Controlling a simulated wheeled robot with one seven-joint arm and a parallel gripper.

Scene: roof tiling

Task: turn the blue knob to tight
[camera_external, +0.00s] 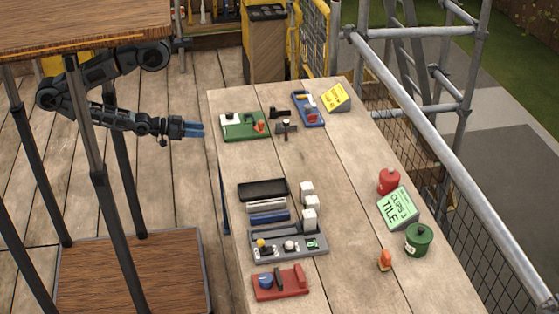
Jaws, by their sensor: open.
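A round blue knob (265,281) appears on the left part of a red fixture (294,281) at the near end of the wooden table. Any tight marking is too small to read. My gripper (200,130), with blue fingers, is open and empty. It is beside the table's far left edge, well away from the knob and next to the green board. Nothing is between its fingers.
The table (340,220) holds a green board (240,133), a blue fixture (310,115), a grey tray (290,256), white blocks (309,214), red and green canisters (389,180) and a green sign (398,207). The middle is clear. Scaffold rails (450,160) run along the right.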

